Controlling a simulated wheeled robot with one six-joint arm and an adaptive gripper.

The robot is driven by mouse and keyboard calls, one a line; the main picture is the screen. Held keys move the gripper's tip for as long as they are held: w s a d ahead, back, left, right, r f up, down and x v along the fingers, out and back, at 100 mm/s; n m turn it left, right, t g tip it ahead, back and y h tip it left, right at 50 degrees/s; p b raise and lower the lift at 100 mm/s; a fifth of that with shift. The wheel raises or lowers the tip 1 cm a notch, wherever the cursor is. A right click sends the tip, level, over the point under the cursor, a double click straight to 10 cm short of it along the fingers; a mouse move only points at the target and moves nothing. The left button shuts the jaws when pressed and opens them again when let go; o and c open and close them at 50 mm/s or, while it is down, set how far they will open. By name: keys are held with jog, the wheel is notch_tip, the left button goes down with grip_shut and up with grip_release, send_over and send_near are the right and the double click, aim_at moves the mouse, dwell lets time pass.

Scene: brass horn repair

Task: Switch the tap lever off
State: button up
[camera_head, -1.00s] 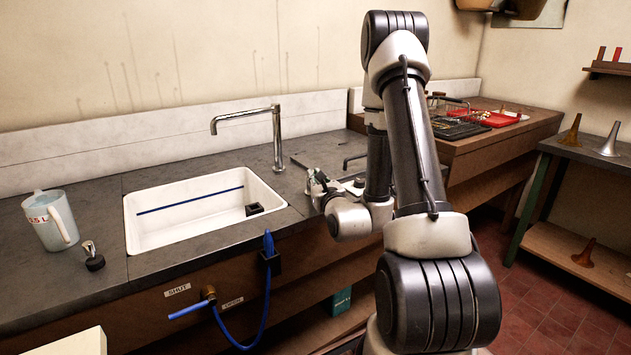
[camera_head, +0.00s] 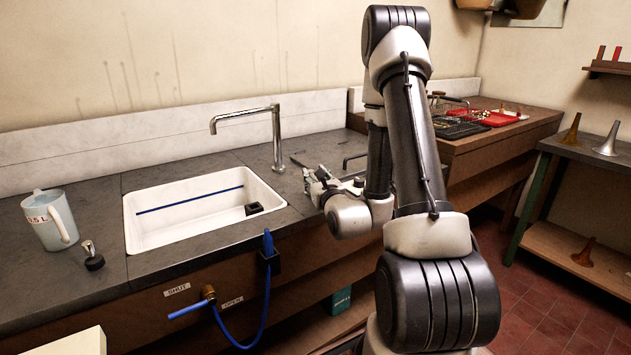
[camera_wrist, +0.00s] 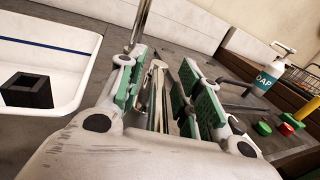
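The tap lever (camera_head: 188,309) is a blue handle on a brass valve (camera_head: 208,294) at the front of the bench, below the sink. It points left and slightly down, on the side of the "SHUT" label (camera_head: 177,289); the "OPEN" label (camera_head: 232,302) is to its right. My gripper (camera_head: 312,177) is above the counter right of the sink, well apart from the lever. In the wrist view, the green-padded fingers of my gripper (camera_wrist: 163,65) stand apart. Narrow pale and dark pieces show between them; I cannot tell what these are. The lever is not in the wrist view.
A blue hose (camera_head: 266,300) loops from the valve to a dark holder (camera_head: 270,263) on the bench edge. A chrome spout (camera_head: 277,140) rises behind the white sink (camera_head: 150,237). A jug (camera_head: 50,222) and a small dark-based stopper (camera_head: 94,262) stand left. A soap bottle (camera_wrist: 266,78) stands right.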

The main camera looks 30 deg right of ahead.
notch_tip(320, 180, up, 9)
jog(key=shift+r, duration=0.15)
dwell(0.6)
